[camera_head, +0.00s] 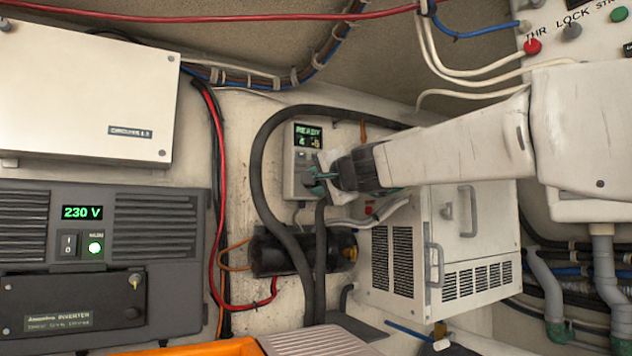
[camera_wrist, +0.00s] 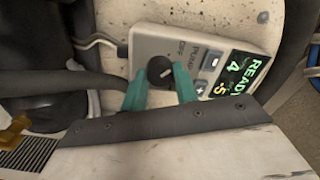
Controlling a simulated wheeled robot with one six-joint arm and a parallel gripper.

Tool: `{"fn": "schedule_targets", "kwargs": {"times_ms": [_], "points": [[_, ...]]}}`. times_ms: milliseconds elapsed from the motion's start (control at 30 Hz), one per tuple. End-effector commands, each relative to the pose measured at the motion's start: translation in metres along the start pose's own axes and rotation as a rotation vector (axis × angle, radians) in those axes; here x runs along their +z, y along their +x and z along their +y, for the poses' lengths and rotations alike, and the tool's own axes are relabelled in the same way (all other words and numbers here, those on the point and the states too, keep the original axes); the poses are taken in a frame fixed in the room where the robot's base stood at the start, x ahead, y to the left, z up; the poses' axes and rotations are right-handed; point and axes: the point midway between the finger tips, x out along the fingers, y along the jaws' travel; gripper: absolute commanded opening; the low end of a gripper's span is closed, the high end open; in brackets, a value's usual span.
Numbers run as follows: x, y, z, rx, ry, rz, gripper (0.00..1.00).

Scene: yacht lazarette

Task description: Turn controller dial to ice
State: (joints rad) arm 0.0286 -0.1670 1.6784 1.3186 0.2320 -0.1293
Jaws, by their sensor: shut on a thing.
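The controller (camera_head: 289,184) is a small light-grey box on the back wall, with a lit green display reading READY at its top. It also shows tilted in the wrist view (camera_wrist: 150,42), where the display (camera_wrist: 240,75) reads READY, 4 and -5. The round black dial (camera_wrist: 160,71) sits beside the words PUMP and OFF. My gripper (camera_wrist: 161,84) has its two teal fingers shut on the dial, one on each side. In the head view my gripper (camera_head: 322,176) is at the controller's front and hides the dial.
A thick black hose (camera_head: 257,165) loops around the controller. A white vented box (camera_head: 448,260) stands below my arm. The inverter (camera_head: 100,265) is at the left, with red cables (camera_head: 217,180) beside it. A black cylinder (camera_head: 285,254) lies below the controller.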

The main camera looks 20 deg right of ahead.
Motion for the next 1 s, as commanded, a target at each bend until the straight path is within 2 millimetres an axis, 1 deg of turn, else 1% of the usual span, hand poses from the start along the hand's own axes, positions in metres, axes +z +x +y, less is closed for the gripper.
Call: {"fn": "schedule_targets", "kwargs": {"times_ms": [1000], "points": [[0.0017, 0.0002, 0.0026, 0.003, 0.948, -0.002, 0.06]]}}
